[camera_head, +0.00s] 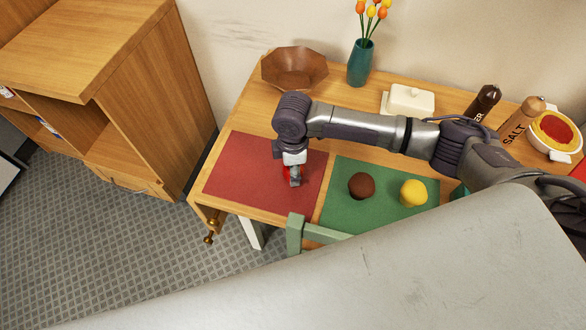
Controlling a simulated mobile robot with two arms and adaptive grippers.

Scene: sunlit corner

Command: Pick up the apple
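A red round thing, which looks like the apple (286,171), is on the red mat (235,175); only a small patch of it shows. My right arm reaches in from the right across the table, and its gripper (293,175) points down directly over this red thing. The gripper's fingers cover most of it, and I cannot tell whether they are closed on it or only around it. My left gripper is not in view.
A dark brown-red ball (361,186) and a yellow fruit (413,193) lie on the green mat (340,214). Behind are a wooden bowl (295,70), teal vase (360,65) and butter dish (409,100). A salt mill (517,122) stands right. A green chair (295,232) is in front.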

